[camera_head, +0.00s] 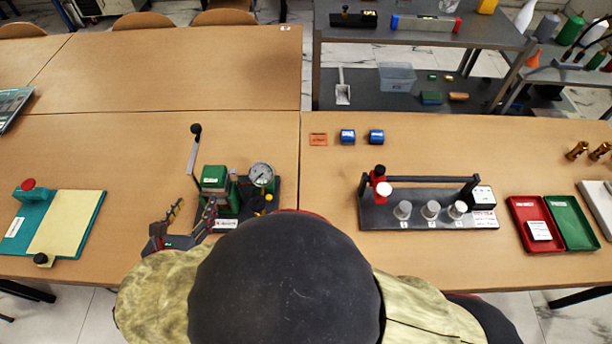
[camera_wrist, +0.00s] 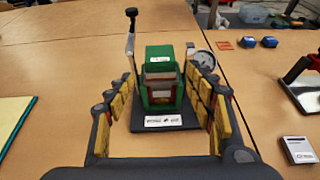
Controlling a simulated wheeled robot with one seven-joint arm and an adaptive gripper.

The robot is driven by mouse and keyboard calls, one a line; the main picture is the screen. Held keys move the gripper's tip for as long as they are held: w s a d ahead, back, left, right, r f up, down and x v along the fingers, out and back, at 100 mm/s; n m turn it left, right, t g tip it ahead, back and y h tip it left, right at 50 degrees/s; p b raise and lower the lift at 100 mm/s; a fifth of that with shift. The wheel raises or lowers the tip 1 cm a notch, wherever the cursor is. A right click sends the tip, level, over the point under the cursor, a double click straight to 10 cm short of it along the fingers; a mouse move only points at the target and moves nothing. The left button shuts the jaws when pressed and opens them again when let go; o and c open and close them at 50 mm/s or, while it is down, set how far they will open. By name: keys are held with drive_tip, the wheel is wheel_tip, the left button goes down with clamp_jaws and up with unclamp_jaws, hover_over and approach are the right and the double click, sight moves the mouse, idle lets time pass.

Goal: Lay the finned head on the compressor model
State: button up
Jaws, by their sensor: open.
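The compressor model (camera_head: 231,212) stands on a dark base on the near table, left of the table seam. It carries a round gauge (camera_head: 261,174) and a lever with a black knob (camera_head: 195,129). A green block (camera_head: 214,177) with a white label on top sits at its left; in the wrist view this green block (camera_wrist: 160,53) is straight ahead, above a reddish-brown part. I cannot tell for sure whether it is the finned head. My gripper (camera_head: 194,208) is open on the near side of the model, its fingers apart in the wrist view (camera_wrist: 160,78), apparently holding nothing.
A teal board (camera_head: 90,222) lies at the left. Two blue blocks (camera_head: 347,136) and an orange card (camera_head: 318,139) lie behind. A rig with clear cups (camera_head: 430,196) and red and green trays (camera_head: 573,222) are at the right.

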drive_tip(key=w+d+r+m+g+h, duration=0.1)
drive_tip(key=d+r+m+g, duration=0.1)
drive_tip(key=d+m, duration=0.5)
drive_tip(key=w+d+r+m+g+h, duration=0.2)
drive_tip(key=d+r+m, duration=0.1)
drive_tip(key=d, duration=0.8)
drive_tip(key=w+d+r+m+g+h, duration=0.1)
drive_tip(key=d+r+m+g, duration=0.15)
drive_tip(key=d+m, duration=0.45)
drive_tip(key=s+d+r+m+y, duration=0.2)
drive_tip(key=s+d+r+m, duration=0.1)
drive_tip(key=s+d+m, duration=0.3)
drive_tip(key=s+d+r+m+g+y, duration=0.1)
drive_tip(key=s+d+r+m+y, duration=0.2)
drive_tip(key=s+d+m, duration=0.3)
drive_tip(key=d+m, duration=0.5)
drive_tip(key=shift+s+d+r+m, duration=0.2)
drive_tip(key=shift+d+r+m, duration=0.05)
drive_tip(key=shift+m, duration=0.15)
